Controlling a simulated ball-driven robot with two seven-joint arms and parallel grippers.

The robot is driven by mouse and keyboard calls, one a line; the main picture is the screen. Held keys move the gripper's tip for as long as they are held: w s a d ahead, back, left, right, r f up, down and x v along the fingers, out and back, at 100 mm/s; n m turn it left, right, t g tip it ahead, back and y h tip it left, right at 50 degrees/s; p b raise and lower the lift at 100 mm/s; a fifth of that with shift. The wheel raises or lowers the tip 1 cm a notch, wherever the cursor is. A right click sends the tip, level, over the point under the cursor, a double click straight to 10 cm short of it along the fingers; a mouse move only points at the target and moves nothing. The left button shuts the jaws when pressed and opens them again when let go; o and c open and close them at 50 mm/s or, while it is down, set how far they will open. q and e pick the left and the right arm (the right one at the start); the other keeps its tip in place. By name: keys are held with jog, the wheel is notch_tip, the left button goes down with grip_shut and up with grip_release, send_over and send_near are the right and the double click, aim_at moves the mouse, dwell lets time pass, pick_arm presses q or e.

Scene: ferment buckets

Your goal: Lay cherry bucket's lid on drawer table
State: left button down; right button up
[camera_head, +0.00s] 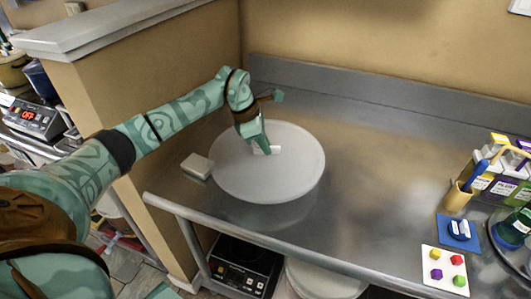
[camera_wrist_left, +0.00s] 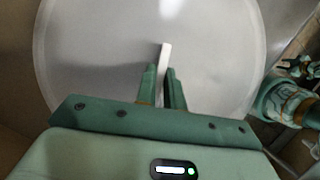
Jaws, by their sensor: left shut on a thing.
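A large round whitish lid (camera_head: 235,175) is over the left part of the steel table (camera_head: 375,185). My left gripper (camera_head: 266,148) is shut on the small white handle (camera_head: 274,150) in the middle of the lid. The left wrist view shows the lid (camera_wrist_left: 95,60) lying broad beneath the fingers, with the handle (camera_wrist_left: 165,58) standing between the two fingertips (camera_wrist_left: 164,75). I cannot tell whether the lid touches the table or hangs just above it. Nothing readable marks it as the cherry lid. My right gripper is not seen.
A small pale block (camera_head: 197,166) lies at the lid's left edge. Right are a white card with coloured cubes (camera_head: 446,268), a blue mat (camera_head: 456,234), a pen cup (camera_head: 457,199) and bottles (camera_head: 495,180). Below are a black heater (camera_head: 243,268) and whitish bucket (camera_head: 322,280). The table's middle is clear.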

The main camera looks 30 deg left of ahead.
pick_arm(q)
notch_tip(320, 180, down, 3)
jog(key=shift+d+r, duration=0.1)
jog(key=shift+f+b, duration=0.45)
jog(key=shift+f, duration=0.05)
jog(key=c, duration=1.5)
grip_release()
jog(key=shift+r, duration=0.1)
jog(key=p+v, duration=0.2)
jog(key=v, duration=1.1)
jog(key=shift+d+p, duration=0.1)
jog(key=shift+p, duration=0.25)
